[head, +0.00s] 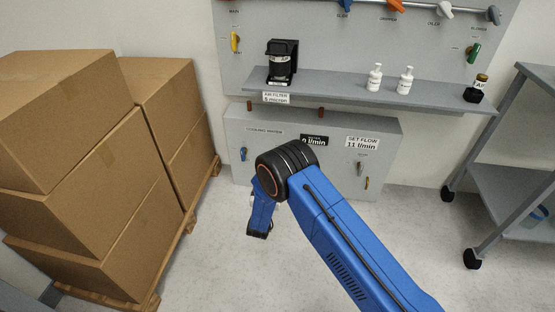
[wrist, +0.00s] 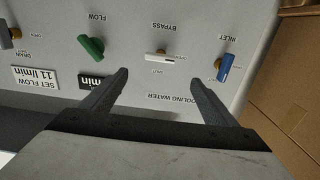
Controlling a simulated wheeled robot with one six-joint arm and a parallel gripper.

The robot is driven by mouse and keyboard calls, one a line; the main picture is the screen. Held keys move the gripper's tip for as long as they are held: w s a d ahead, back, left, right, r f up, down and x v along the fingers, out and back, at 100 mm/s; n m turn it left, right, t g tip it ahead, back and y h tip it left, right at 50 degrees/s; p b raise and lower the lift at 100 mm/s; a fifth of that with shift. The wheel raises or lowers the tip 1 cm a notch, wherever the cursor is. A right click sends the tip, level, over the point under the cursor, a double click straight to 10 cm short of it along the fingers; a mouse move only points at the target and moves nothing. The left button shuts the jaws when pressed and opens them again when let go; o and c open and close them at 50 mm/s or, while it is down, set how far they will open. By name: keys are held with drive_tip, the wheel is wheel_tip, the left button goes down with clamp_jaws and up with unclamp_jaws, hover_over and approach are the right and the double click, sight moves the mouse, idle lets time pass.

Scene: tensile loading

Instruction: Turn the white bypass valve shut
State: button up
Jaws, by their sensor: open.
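The white bypass valve (wrist: 160,57) is on the grey panel in the wrist view, under the upside-down word BYPASS. Its lever lies sideways across the picture, with one small mark by its right end and another below it; both are hard to read. My gripper (wrist: 158,78) is open and empty. Its two dark fingers point at the panel, one to each side of the white lever and lower in the picture, apart from it. In the head view my blue arm covers the bypass valve, and I cannot make out the fingers there.
The blue inlet valve (wrist: 225,67) and green flow valve (wrist: 91,45) flank the bypass. Stacked boxes (head: 85,130) stand left of the panel (head: 235,125), a wheeled cart (head: 510,140) right. A shelf (head: 340,95) juts out above.

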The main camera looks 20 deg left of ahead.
drive_tip(key=x, duration=1.6)
drive_tip(key=shift+w+a, duration=0.2)
drive_tip(key=c, duration=1.1)
